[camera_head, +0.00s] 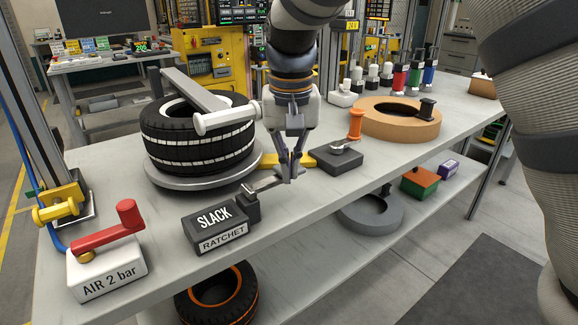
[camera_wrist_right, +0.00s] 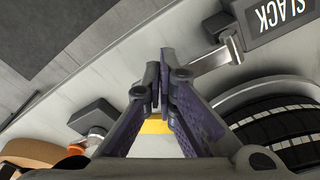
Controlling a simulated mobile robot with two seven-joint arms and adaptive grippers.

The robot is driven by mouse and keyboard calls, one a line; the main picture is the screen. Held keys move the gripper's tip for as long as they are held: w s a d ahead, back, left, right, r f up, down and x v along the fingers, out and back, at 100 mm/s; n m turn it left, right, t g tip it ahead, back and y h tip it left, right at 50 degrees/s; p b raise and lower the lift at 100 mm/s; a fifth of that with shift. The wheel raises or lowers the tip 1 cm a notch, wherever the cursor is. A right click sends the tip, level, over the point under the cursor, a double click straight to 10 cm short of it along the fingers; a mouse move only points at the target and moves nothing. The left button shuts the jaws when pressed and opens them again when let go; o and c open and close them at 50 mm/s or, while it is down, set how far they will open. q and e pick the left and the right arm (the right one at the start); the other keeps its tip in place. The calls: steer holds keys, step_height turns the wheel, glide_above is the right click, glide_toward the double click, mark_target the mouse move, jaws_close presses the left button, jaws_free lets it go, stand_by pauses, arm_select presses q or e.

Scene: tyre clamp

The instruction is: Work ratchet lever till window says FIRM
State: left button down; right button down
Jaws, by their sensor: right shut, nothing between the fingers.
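The ratchet box (camera_head: 218,228) is dark, with a label reading RATCHET on its front. The window (camera_head: 214,218) on it reads SLACK, and the word also shows in the wrist view (camera_wrist_right: 280,12). A metal lever (camera_head: 264,185) reaches from the box's post to the right; it also shows in the wrist view (camera_wrist_right: 211,60). My right gripper (camera_head: 289,177) points down with its fingers shut and empty, at the lever's free end. In the wrist view its fingertips (camera_wrist_right: 164,70) are next to that end; I cannot tell whether they touch. My left gripper is not in view.
A tyre (camera_head: 198,148) lies on a round plate under a grey clamp bar (camera_head: 194,88). A red-handled air valve box (camera_head: 106,274) stands front left. A dark box with an orange-knobbed lever (camera_head: 340,158) and an orange-brown ring (camera_head: 397,126) stand right of the gripper.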

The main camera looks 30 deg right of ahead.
step_height(320, 180, up, 11)
steer(key=s, duration=0.1)
steer(key=shift+a+f, duration=0.2)
steer(key=shift+a, duration=0.05)
stand_by(1.4)
steer(key=w+f, duration=0.1)
steer(key=w+d, duration=0.1)
steer(key=w+f, duration=0.1)
steer(key=shift+w+d+f, duration=0.1)
steer(key=shift+d+f, duration=0.25)
steer(key=shift+w+d+f, duration=0.1)
steer(key=shift+w+f, duration=0.05)
steer(key=shift+f, duration=1.6)
steer(key=shift+w+d+f, duration=0.1)
steer(key=shift+w+f, duration=0.05)
steer(key=shift+f, duration=1.6)
